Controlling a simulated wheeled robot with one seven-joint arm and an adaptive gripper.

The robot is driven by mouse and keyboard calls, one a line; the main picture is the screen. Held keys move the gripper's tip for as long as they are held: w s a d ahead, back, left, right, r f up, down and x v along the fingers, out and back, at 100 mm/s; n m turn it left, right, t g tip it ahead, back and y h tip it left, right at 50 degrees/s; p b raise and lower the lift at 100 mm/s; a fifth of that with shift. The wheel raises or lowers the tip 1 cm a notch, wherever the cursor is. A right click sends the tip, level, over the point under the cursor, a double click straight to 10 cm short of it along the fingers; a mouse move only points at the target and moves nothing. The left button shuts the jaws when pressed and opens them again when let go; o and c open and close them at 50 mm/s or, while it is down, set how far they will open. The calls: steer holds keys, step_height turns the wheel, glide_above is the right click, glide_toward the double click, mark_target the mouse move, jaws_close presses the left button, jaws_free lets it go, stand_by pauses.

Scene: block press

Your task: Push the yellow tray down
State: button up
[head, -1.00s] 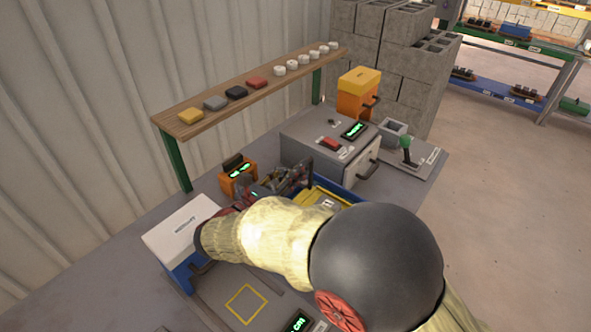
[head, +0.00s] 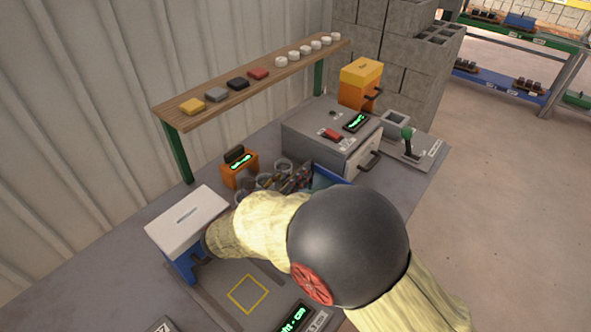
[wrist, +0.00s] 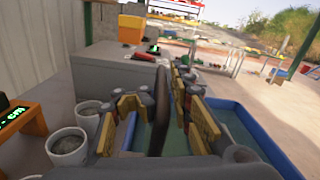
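The blue bin (head: 345,183) stands mid-bench in the head view, largely hidden by my arm; a teal surface shows inside it in the wrist view (wrist: 238,128). I cannot make out the yellow tray in either current view. My gripper (head: 300,176) is over the left part of the bin, pointing away from me. In the wrist view its fingers (wrist: 160,112) with tan pads stand apart. A dark upright bar (wrist: 162,100) stands between them, with a gap visible at each side; I cannot tell what it belongs to.
An orange display unit (head: 239,168) and grey cups (wrist: 68,146) stand left of my gripper. A grey machine (head: 330,138) with a display stands behind the bin. A white-topped blue box (head: 187,217) is near my forearm. A shelf (head: 250,88) with blocks runs along the wall.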

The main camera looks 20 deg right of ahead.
steer(key=shift+o, duration=1)
steer(key=shift+s+d, duration=0.2)
steer(key=shift+s, duration=0.05)
steer(key=shift+r, duration=0.1)
steer(key=shift+w+a, duration=0.1)
steer(key=shift+s+a, duration=0.2)
steer(key=shift+a, duration=0.2)
steer(key=v, duration=1.1)
steer(key=shift+s, duration=0.1)
